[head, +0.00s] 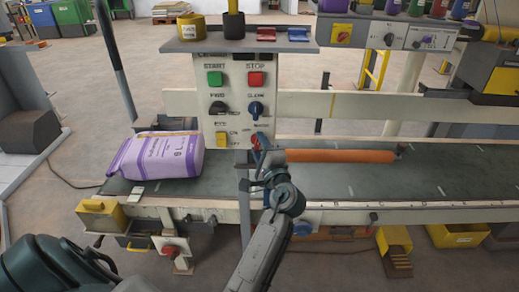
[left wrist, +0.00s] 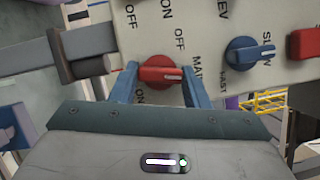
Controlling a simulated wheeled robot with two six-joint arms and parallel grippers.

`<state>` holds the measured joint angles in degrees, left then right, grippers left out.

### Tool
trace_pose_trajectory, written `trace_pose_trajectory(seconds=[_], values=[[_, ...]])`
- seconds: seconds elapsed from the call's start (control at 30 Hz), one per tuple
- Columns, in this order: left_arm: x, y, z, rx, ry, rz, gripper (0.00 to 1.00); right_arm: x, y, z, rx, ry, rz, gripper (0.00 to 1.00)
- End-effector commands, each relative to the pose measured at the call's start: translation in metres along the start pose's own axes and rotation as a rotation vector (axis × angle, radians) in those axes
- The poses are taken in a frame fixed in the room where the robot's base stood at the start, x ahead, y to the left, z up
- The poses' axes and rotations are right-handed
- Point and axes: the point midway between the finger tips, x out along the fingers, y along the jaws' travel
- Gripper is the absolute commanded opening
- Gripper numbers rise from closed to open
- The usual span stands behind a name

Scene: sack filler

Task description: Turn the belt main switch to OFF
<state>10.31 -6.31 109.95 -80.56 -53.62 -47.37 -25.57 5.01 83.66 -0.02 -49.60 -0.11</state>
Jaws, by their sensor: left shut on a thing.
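The belt main switch is a red knob (left wrist: 158,71) with a white mark, low on the grey-white control panel (left wrist: 275,15). In the left wrist view its mark points right, towards the MAIN label, with OFF above and ON below. My left gripper (left wrist: 160,88) has its two blue fingers on either side of the knob and is shut on it. In the head view the left gripper (head: 259,153) is at the panel's lower right corner and partly hides the red knob (head: 255,139). My right gripper is not in view.
The panel also has a green START button (head: 215,78), a red STOP button (head: 256,79), a blue knob (head: 256,108), a black knob (head: 219,108) and a yellow switch (head: 222,139). A purple sack (head: 158,156) lies on the belt (head: 340,181) beside an orange roller (head: 340,156).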

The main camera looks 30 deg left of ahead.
Motion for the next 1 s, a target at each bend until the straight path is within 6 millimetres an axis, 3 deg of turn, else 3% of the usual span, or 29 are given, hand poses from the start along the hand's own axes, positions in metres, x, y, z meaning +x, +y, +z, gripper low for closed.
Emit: trace_pose_trajectory(seconds=[0.4, 1.0], values=[[0.0000, -0.0008, 0.0004, -0.211, -0.001, 0.089, 0.19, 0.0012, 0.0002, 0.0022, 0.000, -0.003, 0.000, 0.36], [-0.0002, -0.0004, 0.0002, -0.255, -0.001, 0.108, 0.19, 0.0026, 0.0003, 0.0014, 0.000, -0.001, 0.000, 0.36]])
